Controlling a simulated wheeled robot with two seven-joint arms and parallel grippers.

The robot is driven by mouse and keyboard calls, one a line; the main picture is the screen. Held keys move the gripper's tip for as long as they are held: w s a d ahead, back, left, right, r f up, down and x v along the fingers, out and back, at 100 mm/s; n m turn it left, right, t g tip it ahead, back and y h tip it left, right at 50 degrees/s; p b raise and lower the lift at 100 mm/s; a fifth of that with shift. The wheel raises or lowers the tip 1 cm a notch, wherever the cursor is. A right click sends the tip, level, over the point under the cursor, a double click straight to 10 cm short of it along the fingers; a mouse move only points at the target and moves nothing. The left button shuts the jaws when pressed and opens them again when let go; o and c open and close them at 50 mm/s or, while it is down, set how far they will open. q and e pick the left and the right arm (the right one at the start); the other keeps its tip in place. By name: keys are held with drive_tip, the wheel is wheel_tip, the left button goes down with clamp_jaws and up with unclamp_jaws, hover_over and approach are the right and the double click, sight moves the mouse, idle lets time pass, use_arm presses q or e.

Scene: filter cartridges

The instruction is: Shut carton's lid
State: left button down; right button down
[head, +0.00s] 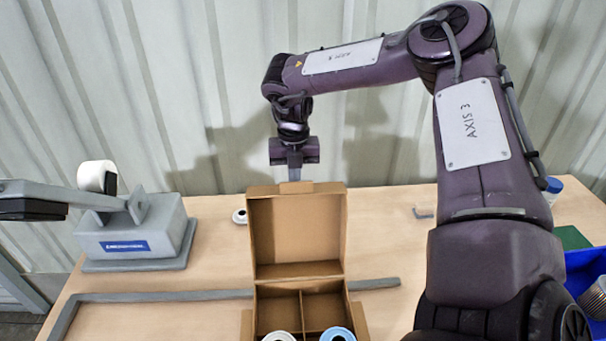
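The brown cardboard carton (361,322) stands at the front middle of the table. Its lid (296,230) is open and stands up at the back, with a small tab on its top edge. Dividers split the carton; the two rear compartments look empty. A white-topped cartridge (279,336) and a blue-topped cartridge (338,334) show in front, cut by the picture's edge. My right gripper (294,174) points down at the lid's top edge, its fingers together in one narrow piece. Their tips are at or just behind the edge; I cannot tell whether they touch. My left gripper is out of view.
A grey device (140,235) with a lever and white roll stands at left. A grey strip (170,296) runs across the table behind the carton's base. A small white ring-shaped part (239,216) lies left of the lid. A blue bin (590,270) is at right.

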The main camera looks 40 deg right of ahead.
sight(297, 194)
drive_tip(key=shift+s+a+r, duration=0.2)
drive_tip(key=shift+s+a, duration=0.9)
drive_tip(key=shift+s, duration=0.2)
drive_tip(key=shift+s+a+r, duration=0.8)
drive_tip(key=shift+s+a, duration=0.05)
drive_tip(key=shift+s, duration=0.15)
drive_tip(key=shift+s+a+r+p, duration=0.2)
drive_tip(key=shift+p, duration=0.15)
drive_tip(key=shift+s+a+r, duration=0.45)
drive_tip(key=shift+s+a, duration=0.25)
drive_tip(key=shift+s, duration=0.15)
